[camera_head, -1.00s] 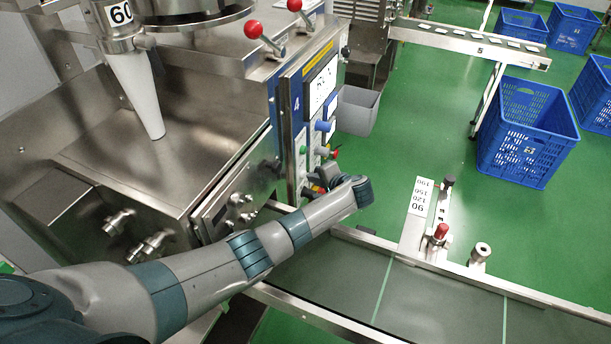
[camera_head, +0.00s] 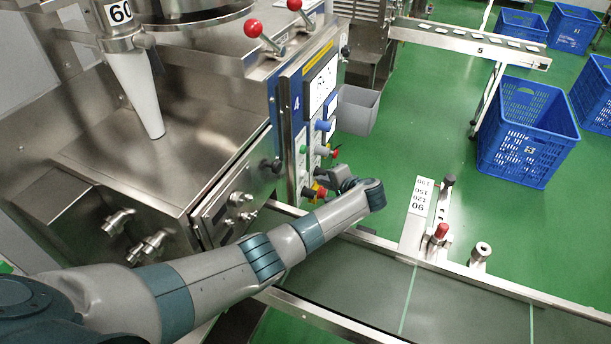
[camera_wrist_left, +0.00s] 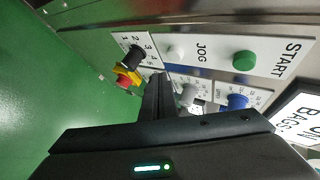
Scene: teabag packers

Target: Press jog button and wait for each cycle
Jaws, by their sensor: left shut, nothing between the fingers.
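The control panel (camera_wrist_left: 205,65) carries a white button (camera_wrist_left: 176,52) beside the printed word JOG. A green button (camera_wrist_left: 244,61) beside START is on the same panel. My left gripper (camera_wrist_left: 158,80) is shut and empty, its tips pointing toward the panel near the JOG button; whether they touch the panel I cannot tell. In the head view my left gripper (camera_head: 326,174) is beside the panel's lower part, and my wrist partly covers that area. My right gripper is not in view.
A red and yellow knob (camera_wrist_left: 127,78) and a black selector (camera_wrist_left: 136,56) stick out near the fingers. Blue (camera_wrist_left: 237,101) and grey knobs sit on the other side. The conveyor belt (camera_head: 460,310) runs below my arm. Blue crates (camera_head: 525,130) stand on the green floor.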

